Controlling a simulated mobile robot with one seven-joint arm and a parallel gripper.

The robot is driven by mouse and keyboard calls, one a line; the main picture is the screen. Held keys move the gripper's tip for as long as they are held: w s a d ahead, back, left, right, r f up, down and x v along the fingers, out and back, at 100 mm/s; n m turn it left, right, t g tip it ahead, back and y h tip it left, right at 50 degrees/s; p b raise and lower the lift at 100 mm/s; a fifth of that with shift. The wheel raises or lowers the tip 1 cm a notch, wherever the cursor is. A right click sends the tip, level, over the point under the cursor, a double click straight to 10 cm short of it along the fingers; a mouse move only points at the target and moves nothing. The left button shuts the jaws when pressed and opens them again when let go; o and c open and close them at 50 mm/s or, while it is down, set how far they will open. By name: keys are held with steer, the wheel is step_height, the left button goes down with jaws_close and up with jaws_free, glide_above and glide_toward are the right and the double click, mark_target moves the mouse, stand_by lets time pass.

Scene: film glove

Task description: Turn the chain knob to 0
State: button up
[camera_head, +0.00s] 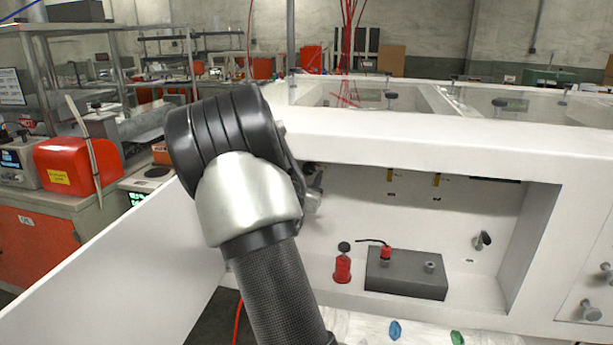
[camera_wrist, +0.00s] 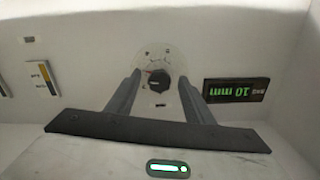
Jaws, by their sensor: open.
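The likely chain knob is a black round knob (camera_wrist: 158,80) on a pale dial plate (camera_wrist: 150,62) with small marks around it, in the wrist view. I cannot read which mark it points to. My gripper (camera_wrist: 158,78) is open, with one finger on each side of the knob. Gaps show between the fingers and the knob, and I cannot tell how deep the tips reach. In the head view my arm covers the left part of the recess, so the knob is hidden there.
An open white panel (camera_head: 120,270) stands left of my arm.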

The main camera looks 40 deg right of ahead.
steer(key=shift+w+d, duration=0.2)
steer(key=shift+d, duration=0.05)
steer(key=c, duration=1.1)
steer(key=shift+o, duration=0.3)
